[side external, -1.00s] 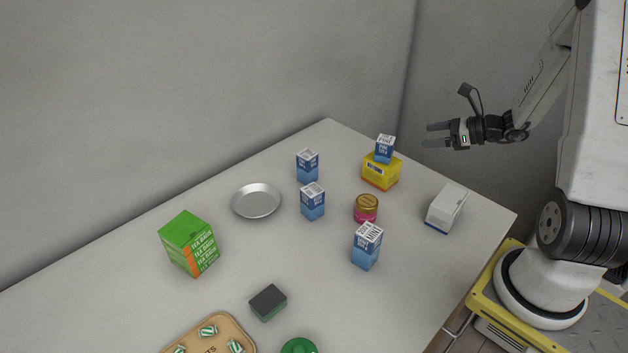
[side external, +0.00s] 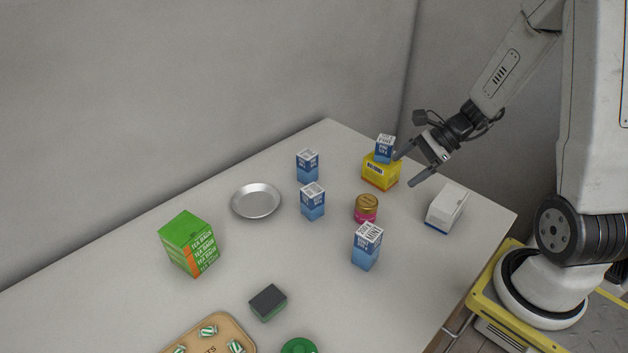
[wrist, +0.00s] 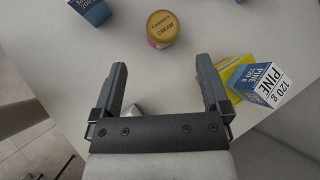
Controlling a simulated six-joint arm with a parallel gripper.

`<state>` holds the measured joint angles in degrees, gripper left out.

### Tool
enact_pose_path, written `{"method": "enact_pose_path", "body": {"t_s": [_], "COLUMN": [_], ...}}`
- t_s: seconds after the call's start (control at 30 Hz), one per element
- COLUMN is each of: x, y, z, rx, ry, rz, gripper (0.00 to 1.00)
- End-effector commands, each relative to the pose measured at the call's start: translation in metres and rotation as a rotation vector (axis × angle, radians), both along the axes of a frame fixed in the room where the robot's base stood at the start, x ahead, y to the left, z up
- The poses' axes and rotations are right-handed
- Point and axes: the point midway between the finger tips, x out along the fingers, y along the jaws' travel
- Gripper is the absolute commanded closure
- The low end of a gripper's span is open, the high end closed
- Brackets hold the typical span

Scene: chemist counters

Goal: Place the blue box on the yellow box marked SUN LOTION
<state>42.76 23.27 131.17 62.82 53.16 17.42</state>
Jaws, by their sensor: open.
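A small blue box (side external: 384,149) stands on top of the yellow box (side external: 380,174) near the back right of the counter. In the wrist view the blue box (wrist: 256,80) reads PINE 120 g and looks tilted by the view; the yellow box (wrist: 226,72) is partly hidden by the right finger. My gripper (side external: 405,171) is open and empty, pointing down-left just right of the yellow box. In the wrist view my gripper (wrist: 161,66) has its fingers wide apart, with bare counter between the tips. I cannot tell if the right finger touches either box.
Three other blue boxes (side external: 308,168) (side external: 312,204) (side external: 366,248) stand on the counter. A pink jar with gold lid (side external: 366,209), white box (side external: 445,210), metal dish (side external: 256,200), green tea box (side external: 188,244) and sponge (side external: 268,302) stand apart.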

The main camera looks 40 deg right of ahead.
Motion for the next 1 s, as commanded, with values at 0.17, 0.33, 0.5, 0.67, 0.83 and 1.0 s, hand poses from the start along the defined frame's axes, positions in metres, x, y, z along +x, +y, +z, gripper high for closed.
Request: {"method": "enact_pose_path", "body": {"t_s": [0.17, 0.33, 0.5, 0.67, 0.83, 1.0], "x": [-0.019, -0.034, -0.04, -0.038, -0.035, -0.034], "y": [0.044, 0.067, 0.085, 0.101, 0.115, 0.12], "z": [-0.005, -0.007, -0.003, 0.005, 0.012, 0.015], "rx": [-0.251, -0.487, -0.722, -0.919, -1.051, -1.097], "ry": [0.003, -0.047, -0.152, -0.286, -0.403, -0.449], "rz": [0.399, 0.772, 1.142, 1.452, 1.663, 1.737], "gripper": [0.03, 0.03, 0.03, 0.03, 0.03, 0.03]}}
